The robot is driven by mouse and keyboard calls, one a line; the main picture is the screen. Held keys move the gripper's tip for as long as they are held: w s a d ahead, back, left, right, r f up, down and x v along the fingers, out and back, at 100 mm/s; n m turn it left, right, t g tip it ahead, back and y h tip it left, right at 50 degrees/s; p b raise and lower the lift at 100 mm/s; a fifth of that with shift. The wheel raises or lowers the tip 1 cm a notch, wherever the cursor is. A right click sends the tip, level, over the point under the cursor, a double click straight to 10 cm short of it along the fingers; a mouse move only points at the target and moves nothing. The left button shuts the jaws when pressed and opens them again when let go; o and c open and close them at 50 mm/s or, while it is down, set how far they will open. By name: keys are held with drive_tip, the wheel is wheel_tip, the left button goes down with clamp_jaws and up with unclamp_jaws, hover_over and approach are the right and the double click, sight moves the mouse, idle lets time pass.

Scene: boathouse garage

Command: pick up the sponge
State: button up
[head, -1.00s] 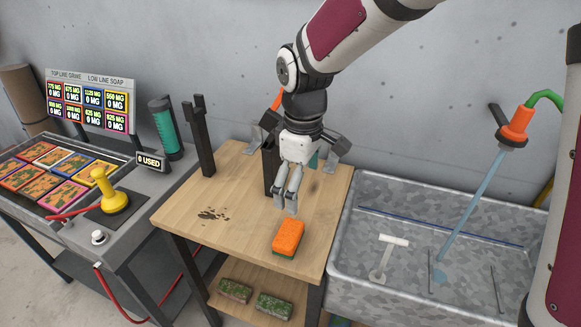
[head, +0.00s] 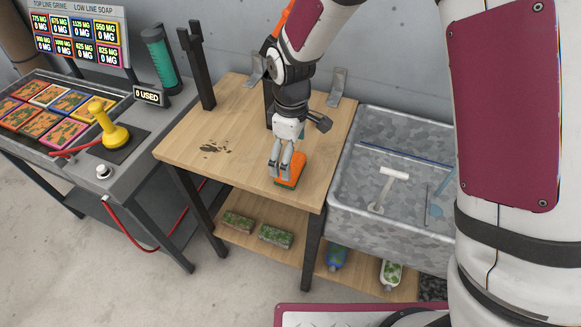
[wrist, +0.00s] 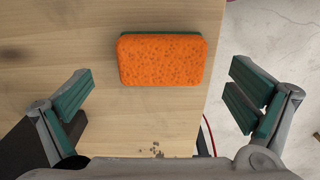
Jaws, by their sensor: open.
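An orange sponge with a green underside (head: 291,170) lies flat on the wooden table, near its front right edge. In the wrist view the sponge (wrist: 161,59) lies between the lines of the two fingers, a little beyond the fingertips. My gripper (head: 280,172) is above and beside the sponge, hiding its left part in the head view. In the wrist view my gripper (wrist: 166,92) is open and empty, with its green-padded fingers wide apart. I cannot tell the exact height of the fingertips above the table.
The wooden table (head: 241,120) has dark spots at left and black posts at the back. A metal sink (head: 345,195) adjoins at right. Two dirty sponges (head: 276,236) lie on the lower shelf. A console with a yellow joystick (head: 113,132) stands at left.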

drive_tip(key=shift+f, duration=2)
drive_tip(key=c, duration=1.2)
drive_tip(key=shift+r, duration=0.1)
drive_tip(key=shift+r, duration=0.65)
wheel_tip(320, 180, up, 2)
drive_tip(key=shift+r, duration=0.2)
drive_tip(key=s+d, duration=0.7)
drive_tip(key=s+d+r, duration=0.1)
drive_tip(key=s+d, duration=0.3)
drive_tip(key=shift+s+d+r, duration=0.1)
drive_tip(key=shift+s, duration=0.15)
